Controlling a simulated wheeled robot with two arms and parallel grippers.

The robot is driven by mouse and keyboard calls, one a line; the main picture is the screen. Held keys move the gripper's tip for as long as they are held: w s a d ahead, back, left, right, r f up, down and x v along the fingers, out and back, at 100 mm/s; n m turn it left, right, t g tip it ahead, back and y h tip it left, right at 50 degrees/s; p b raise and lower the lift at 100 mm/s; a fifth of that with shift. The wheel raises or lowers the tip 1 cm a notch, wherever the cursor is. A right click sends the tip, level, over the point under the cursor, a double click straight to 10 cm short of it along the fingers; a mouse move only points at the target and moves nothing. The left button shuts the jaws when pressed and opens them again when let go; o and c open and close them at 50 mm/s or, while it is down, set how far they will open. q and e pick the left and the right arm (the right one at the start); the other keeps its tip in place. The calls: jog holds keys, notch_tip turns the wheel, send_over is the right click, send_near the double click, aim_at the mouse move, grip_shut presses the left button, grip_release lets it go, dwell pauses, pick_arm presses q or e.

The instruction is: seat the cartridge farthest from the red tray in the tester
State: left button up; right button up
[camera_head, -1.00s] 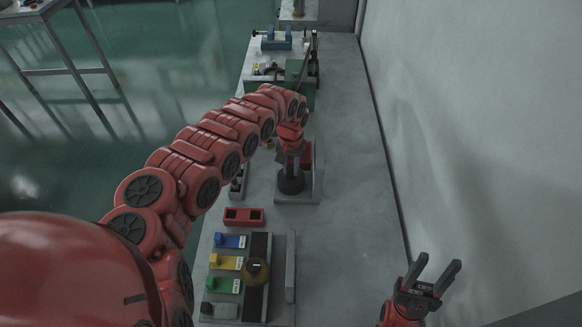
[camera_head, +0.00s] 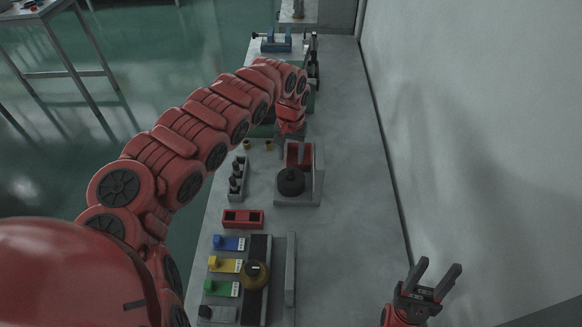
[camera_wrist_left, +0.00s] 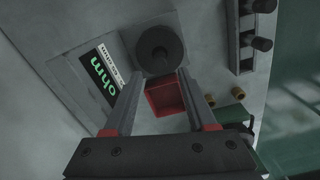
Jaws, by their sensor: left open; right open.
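The tester (camera_head: 312,190) is a grey plate with an upright panel; its "ohm" display (camera_wrist_left: 97,77) shows in the left wrist view. A dark round piece (camera_head: 291,180) sits on its plate. A small red tray (camera_head: 298,153) stands just behind that piece; it also shows in the left wrist view (camera_wrist_left: 166,97). Dark cylindrical cartridges (camera_head: 235,186) stand upright in a grey rack (camera_head: 243,190) left of the tester. My left gripper (camera_wrist_left: 162,75) is open and empty above the tester and red tray. My right gripper (camera_head: 435,280) is open and empty at the lower right.
A red block with two dark openings (camera_head: 242,219) lies nearer. Blue (camera_head: 229,243), yellow (camera_head: 225,265) and green (camera_head: 221,288) pieces lie beside a dark strip with a brown round object (camera_head: 255,275). The bench's right side is clear up to the wall.

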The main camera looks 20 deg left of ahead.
pick_arm(q)
notch_tip(320, 180, up, 5)
jog(key=shift+r+b, duration=0.1)
jog(key=shift+b, duration=0.35)
